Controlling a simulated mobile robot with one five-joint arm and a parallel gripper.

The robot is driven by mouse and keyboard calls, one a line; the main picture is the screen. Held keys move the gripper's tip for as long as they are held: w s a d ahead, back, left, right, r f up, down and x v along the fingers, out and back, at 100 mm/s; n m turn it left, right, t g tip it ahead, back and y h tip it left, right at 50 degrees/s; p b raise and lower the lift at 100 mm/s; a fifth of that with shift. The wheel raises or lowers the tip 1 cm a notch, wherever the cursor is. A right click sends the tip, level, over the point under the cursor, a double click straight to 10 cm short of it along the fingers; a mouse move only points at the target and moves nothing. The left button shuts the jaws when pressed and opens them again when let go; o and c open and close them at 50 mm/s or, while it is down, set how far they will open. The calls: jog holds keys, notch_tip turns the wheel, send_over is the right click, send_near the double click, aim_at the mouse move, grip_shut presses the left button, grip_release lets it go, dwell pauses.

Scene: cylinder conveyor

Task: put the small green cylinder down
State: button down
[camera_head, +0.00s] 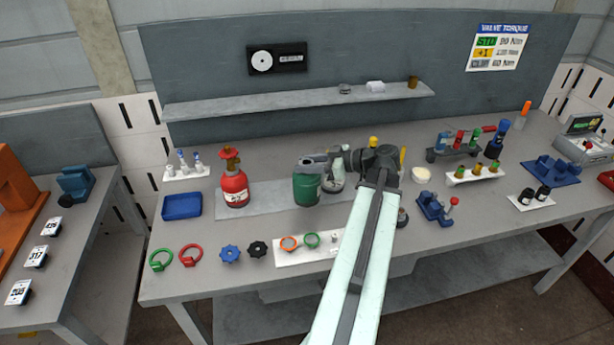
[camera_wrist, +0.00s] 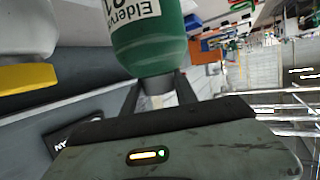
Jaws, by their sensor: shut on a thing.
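The small green cylinder (camera_head: 306,188) is upright over the grey mat (camera_head: 262,198) on the workbench, just left of my forearm. My gripper (camera_head: 313,163) is shut on its top end, from the right. In the wrist view the green cylinder (camera_wrist: 150,42), with a white label, has its narrow neck between my two jaws (camera_wrist: 160,92). I cannot tell whether its base touches the mat. A pale grey cylinder (camera_head: 333,183) stands close behind it on the right, partly hidden by my gripper.
A red cylinder (camera_head: 234,187) stands on the left of the mat. A blue tray (camera_head: 181,206) lies further left. Handwheels and a white strip with rings (camera_head: 290,258) lie along the front. The mat is bare between the red and green cylinders.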

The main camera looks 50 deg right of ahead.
jog(key=w+d+f+b, duration=0.1)
jog(key=w+f+b, duration=0.3)
jog(key=w, duration=0.6)
jog(key=shift+w+f+b, duration=0.25)
jog(key=shift+f+b, duration=0.1)
jog(key=shift+f, duration=0.05)
jog(key=c, duration=1)
grip_release()
jog(key=shift+o, duration=0.2)
jog(key=p+v, duration=0.4)
jog(key=v, duration=0.8)
jog(key=shift+r, duration=0.2)
jog(key=shift+s, duration=0.1)
